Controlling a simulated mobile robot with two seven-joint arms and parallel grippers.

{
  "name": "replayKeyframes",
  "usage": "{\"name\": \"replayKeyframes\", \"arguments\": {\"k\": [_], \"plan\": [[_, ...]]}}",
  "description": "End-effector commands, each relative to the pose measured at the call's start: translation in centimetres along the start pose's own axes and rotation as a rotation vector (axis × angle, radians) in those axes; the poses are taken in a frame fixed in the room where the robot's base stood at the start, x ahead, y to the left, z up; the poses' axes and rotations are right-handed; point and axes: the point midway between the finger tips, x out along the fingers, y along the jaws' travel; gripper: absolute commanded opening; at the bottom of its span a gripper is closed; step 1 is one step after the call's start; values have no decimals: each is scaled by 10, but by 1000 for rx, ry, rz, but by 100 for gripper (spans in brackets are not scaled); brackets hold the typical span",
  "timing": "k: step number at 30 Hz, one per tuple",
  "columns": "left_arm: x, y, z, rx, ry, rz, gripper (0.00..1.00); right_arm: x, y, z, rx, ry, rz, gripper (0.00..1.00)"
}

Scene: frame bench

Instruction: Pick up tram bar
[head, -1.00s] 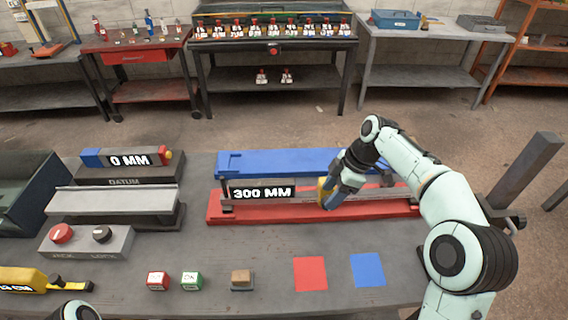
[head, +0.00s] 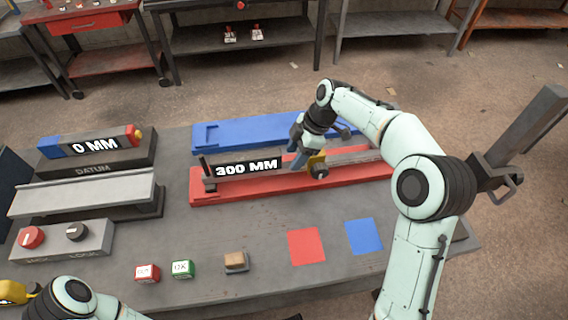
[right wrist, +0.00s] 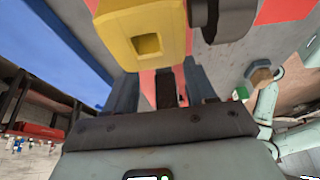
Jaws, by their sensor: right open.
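The long bar labelled 300 MM, which I take as the tram bar (head: 247,167), lies along the red tray (head: 250,192). A yellow block (head: 317,161) with a dark knob sits on it right of the label. My right gripper (head: 298,162) is open at the bar, just left of the yellow block. In the right wrist view, the fingers (right wrist: 165,92) stand on either side of a dark strip, with the yellow block (right wrist: 140,38) close beyond them. Whether they touch the bar is unclear. Part of my left arm shows at bottom left; its gripper is out of view.
A blue tray (head: 240,131) lies behind the red one. The 0 MM datum block (head: 95,147), a grey rail (head: 80,193) and a two-knob box (head: 60,240) stand at left. Small cubes and red and blue squares (head: 306,246) lie in front.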

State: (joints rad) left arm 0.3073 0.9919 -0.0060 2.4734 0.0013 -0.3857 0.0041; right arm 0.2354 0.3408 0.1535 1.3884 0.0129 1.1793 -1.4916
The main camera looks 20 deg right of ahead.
Motion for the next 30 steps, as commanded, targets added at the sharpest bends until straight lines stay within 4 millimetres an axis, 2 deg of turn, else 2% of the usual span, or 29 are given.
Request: {"name": "replayKeyframes", "arguments": {"k": [6,9,17,18,23,30], "plan": [[0,0,0,0,0,0,0,33,-2,-2,0,-1,-5,55],[1,0,0,0,0,0,0,44,-2,-2,0,-1,-3,55],[1,0,0,0,0,0,0,48,-1,-2,1,-1,-1,55],[1,0,0,0,0,0,0,48,-1,-2,1,-1,-1,52],[1,0,0,0,0,0,0,48,-1,-2,1,0,-1,0],[1,0,0,0,0,0,0,48,-1,-2,1,0,-1,0]]}}
